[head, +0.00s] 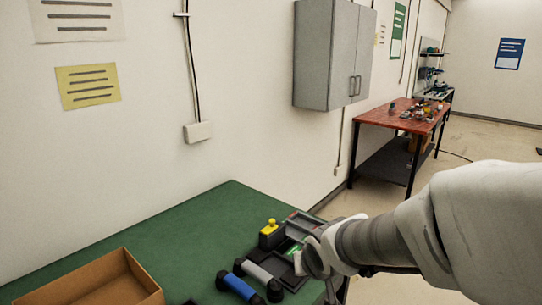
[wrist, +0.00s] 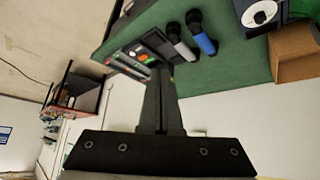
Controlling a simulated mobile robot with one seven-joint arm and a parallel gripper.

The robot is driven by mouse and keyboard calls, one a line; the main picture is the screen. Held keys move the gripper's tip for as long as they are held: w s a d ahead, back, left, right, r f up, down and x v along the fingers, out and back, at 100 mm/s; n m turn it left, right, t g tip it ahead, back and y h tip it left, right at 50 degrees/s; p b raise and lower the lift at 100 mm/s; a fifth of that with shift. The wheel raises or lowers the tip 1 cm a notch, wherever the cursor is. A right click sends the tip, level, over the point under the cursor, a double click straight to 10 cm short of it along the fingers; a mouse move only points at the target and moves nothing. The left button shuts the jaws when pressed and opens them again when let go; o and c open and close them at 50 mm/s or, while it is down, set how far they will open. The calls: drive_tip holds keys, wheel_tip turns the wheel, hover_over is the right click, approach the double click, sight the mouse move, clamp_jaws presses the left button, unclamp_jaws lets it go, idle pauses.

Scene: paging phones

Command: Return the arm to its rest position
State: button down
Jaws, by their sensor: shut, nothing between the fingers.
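My arm (head: 400,235) reaches in from the right in the head view, its wrist over the right edge of the green table. My gripper (wrist: 163,70) shows in the wrist view with its two dark fingers together and nothing between them. In that view the fingertips overlap the near side of a dark device (wrist: 156,44) with small coloured parts. I cannot tell whether they touch it. In the head view my wrist partly hides the device, which has a lit green screen (head: 293,250), and the fingers cannot be made out clearly.
On the green table (head: 185,235) lie a blue handset (head: 240,287), a grey handset (head: 258,275), a yellow-topped black box (head: 270,235) and an open cardboard box (head: 95,280). A grey cabinet (head: 325,55) hangs on the wall. A cluttered red table (head: 385,113) stands farther back. Floor right of the green table looks open.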

drive_tip(key=s+d+r, duration=0.3)
drive_tip(key=s+r, duration=0.1)
drive_tip(key=s, duration=0.4)
drive_tip(key=s+d+r+m+g, duration=0.1)
drive_tip(key=s+d+r, duration=0.2)
drive_tip(key=s, duration=0.6)
drive_tip(key=shift+s+d+r+g+h, duration=0.2)
drive_tip(key=shift+s+r+g+h, duration=0.1)
drive_tip(key=shift+r, duration=0.6)
drive_tip(key=shift+a, duration=0.1)
